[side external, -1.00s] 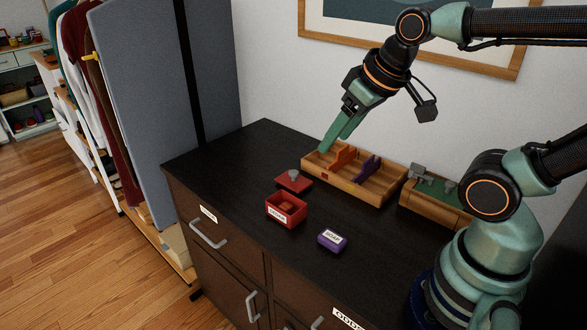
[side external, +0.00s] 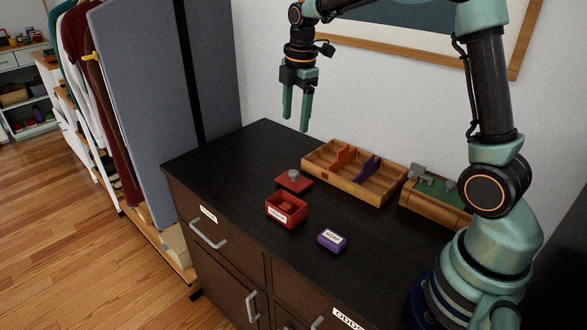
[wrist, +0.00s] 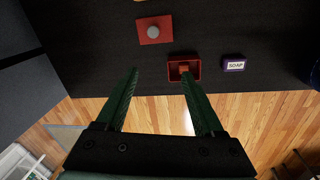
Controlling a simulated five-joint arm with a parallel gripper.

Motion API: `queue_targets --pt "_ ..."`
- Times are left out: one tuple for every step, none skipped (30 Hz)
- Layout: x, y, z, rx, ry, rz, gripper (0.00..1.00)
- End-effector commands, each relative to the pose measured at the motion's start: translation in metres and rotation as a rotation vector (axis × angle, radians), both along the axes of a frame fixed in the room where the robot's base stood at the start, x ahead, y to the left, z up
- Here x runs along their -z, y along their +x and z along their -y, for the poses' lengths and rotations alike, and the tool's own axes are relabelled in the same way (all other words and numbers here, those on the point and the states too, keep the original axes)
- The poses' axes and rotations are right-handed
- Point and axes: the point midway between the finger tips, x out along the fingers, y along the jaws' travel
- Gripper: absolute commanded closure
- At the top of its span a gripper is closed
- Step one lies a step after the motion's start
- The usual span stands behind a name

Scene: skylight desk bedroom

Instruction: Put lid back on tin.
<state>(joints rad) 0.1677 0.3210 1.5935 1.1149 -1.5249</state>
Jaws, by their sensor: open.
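The red lid (side external: 294,182) with a grey round knob lies flat on the dark dresser top, beside and behind the red tin. It also shows in the wrist view (wrist: 160,35). My gripper (side external: 296,125) is open and empty, pointing down high above the dresser, above the lid in the side view. In the wrist view its fingers (wrist: 160,72) are apart with nothing between them.
A purple soap box (side external: 332,240) lies right of the tin. A wooden divided tray (side external: 372,188) stands behind, with a wooden box (side external: 436,204) to its right. The dresser top (side external: 225,160) is clear at the left. A grey panel (side external: 145,110) stands left.

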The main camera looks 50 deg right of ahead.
Motion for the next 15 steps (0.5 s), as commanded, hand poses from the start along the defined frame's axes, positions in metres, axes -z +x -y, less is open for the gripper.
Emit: queue_targets --pt "0.013 0.009 0.007 -0.074 -0.003 -0.028 0.30" --pt "0.020 0.013 0.010 -0.117 -0.006 -0.042 0.30" --pt "0.028 0.018 0.015 -0.173 -0.006 -0.058 0.30" --pt "0.033 0.021 0.018 -0.212 -0.007 -0.068 0.30" --pt "0.038 0.024 0.020 -0.246 -0.007 -0.077 0.30" --pt "0.044 0.028 0.023 -0.289 -0.007 -0.087 0.30" --pt "0.048 0.029 0.025 -0.317 -0.006 -0.093 0.30" --pt "0.051 0.031 0.026 -0.340 -0.005 -0.099 0.30" --pt "0.055 0.033 0.028 -0.366 -0.005 -0.106 0.30" --pt "0.057 0.034 0.029 -0.380 -0.005 -0.109 0.30" --pt "0.059 0.034 0.030 -0.392 -0.004 -0.111 0.30" --pt "0.060 0.035 0.031 -0.402 -0.003 -0.113 0.30" --pt "0.062 0.035 0.031 -0.408 -0.004 -0.114 0.30" --pt "0.063 0.035 0.031 -0.411 -0.004 -0.114 0.30" --pt "0.066 0.035 0.031 -0.413 -0.003 -0.115 0.30"
